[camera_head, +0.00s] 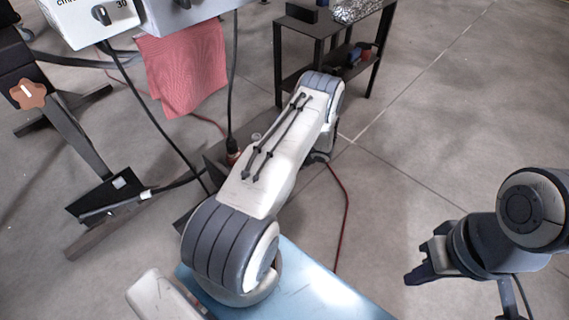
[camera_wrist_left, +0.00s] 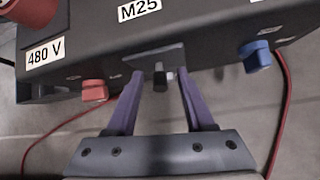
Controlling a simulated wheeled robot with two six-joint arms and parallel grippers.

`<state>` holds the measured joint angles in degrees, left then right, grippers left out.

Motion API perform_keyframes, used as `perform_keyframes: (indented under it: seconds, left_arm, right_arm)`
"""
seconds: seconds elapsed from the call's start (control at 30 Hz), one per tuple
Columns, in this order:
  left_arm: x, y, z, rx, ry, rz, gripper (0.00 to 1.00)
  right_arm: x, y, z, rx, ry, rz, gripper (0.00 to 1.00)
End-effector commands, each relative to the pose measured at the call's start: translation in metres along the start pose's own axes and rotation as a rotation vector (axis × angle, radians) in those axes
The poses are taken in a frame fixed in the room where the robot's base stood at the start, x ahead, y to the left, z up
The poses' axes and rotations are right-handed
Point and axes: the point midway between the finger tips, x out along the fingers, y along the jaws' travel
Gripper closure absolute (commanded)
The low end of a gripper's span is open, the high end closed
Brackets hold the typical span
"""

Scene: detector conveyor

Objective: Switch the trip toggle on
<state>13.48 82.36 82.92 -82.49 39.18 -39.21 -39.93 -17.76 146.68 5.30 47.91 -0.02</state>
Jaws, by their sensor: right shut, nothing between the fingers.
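In the left wrist view a small dark toggle (camera_wrist_left: 159,77) sticks out from a plate on the front of a black box (camera_wrist_left: 205,42), below the label M25 (camera_wrist_left: 139,9). My left gripper (camera_wrist_left: 160,86) is open, its two purple fingers on either side of the toggle with a visible gap on each side. Whether the tips touch the plate, I cannot tell. In the head view my left arm hides its own gripper. My right gripper (camera_head: 417,267) is shut and empty, over the floor at the lower right.
The box has a red connector (camera_wrist_left: 94,91) left of the toggle, a blue one (camera_wrist_left: 255,56) right of it, and a 480 V label (camera_wrist_left: 45,51). The head view shows a black shelf table (camera_head: 318,28), a red cloth (camera_head: 185,65) and hanging cables. The right floor is clear.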

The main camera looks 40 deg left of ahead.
Motion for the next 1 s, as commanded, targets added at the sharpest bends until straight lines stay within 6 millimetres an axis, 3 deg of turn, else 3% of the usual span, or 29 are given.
perform_keyframes:
  seconds: [0.37,0.8,1.0]
  left_arm:
    - [-0.008,0.0,0.002,0.0,-0.002,0.0,0.48]
    - [-0.089,0.0,0.003,0.002,-0.002,-0.001,0.48]
    - [-0.104,0.0,0.0,0.001,-0.001,0.0,0.48]
  right_arm:
    - [-0.005,0.0,0.0,0.0,0.0,0.0,1.0]
    - [-0.046,-0.003,-0.003,0.0,0.0,0.0,1.0]
    - [-0.051,-0.004,-0.003,0.0,0.0,0.0,1.0]
